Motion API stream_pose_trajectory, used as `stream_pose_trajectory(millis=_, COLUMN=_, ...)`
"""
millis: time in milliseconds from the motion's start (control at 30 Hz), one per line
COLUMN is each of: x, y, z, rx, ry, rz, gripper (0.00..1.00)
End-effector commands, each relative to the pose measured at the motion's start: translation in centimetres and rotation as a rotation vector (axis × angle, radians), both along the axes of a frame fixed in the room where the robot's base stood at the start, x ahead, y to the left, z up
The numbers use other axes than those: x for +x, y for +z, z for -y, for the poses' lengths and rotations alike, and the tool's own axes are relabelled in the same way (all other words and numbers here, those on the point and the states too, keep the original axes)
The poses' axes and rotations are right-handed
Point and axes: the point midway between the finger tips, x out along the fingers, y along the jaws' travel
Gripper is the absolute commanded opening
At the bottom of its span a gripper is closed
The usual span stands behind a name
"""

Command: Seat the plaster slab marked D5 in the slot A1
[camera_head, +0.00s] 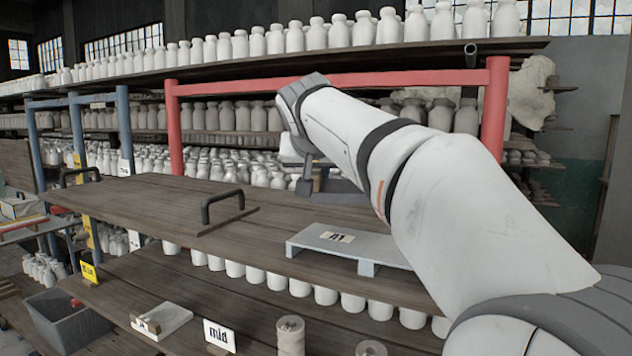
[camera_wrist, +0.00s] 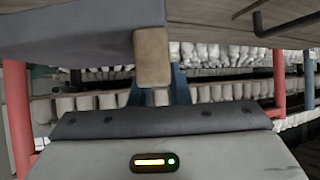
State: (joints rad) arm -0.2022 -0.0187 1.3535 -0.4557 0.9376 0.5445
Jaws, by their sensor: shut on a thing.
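My gripper (camera_head: 306,184) is shut on a flat grey slab (camera_head: 342,187), above the shelf and behind the A1 stand. In the wrist view the slab (camera_wrist: 75,32) fills the upper left, with one tan-padded finger (camera_wrist: 152,58) against its edge. The other finger is hidden. I take this to be the plaster slab; no D5 mark shows. The slot A1 (camera_head: 302,243) is on a low grey stand with a yellowish A1 label, on the wooden shelf. The held slab is apart from it. My forearm hides part of the stand's right side.
A wooden board (camera_head: 150,205) with two black handles lies left of the stand. A red frame (camera_head: 174,130) rises behind, with rows of white bottles. Below are a pale slab (camera_head: 172,318), a "mid" sign (camera_head: 219,336) and a grey bin (camera_head: 60,318).

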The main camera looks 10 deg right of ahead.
Motion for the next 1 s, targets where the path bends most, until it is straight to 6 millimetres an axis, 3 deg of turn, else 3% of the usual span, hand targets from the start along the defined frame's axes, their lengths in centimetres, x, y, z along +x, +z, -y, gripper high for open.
stream_pose_trajectory(millis=133, x=0.0, y=-1.2, z=-0.1, rx=-0.002, ry=0.002, rz=0.003, gripper=0.0)
stream_pose_trajectory(millis=900, x=0.0, y=-2.4, z=-0.2, rx=-0.001, ry=0.004, rz=0.003, gripper=0.0)
stream_pose_trajectory(millis=933, x=0.0, y=-2.5, z=-0.2, rx=-0.001, ry=0.004, rz=0.001, gripper=0.19)
stream_pose_trajectory(millis=1000, x=0.0, y=-2.5, z=-0.2, rx=-0.001, ry=0.004, rz=0.001, gripper=0.24)
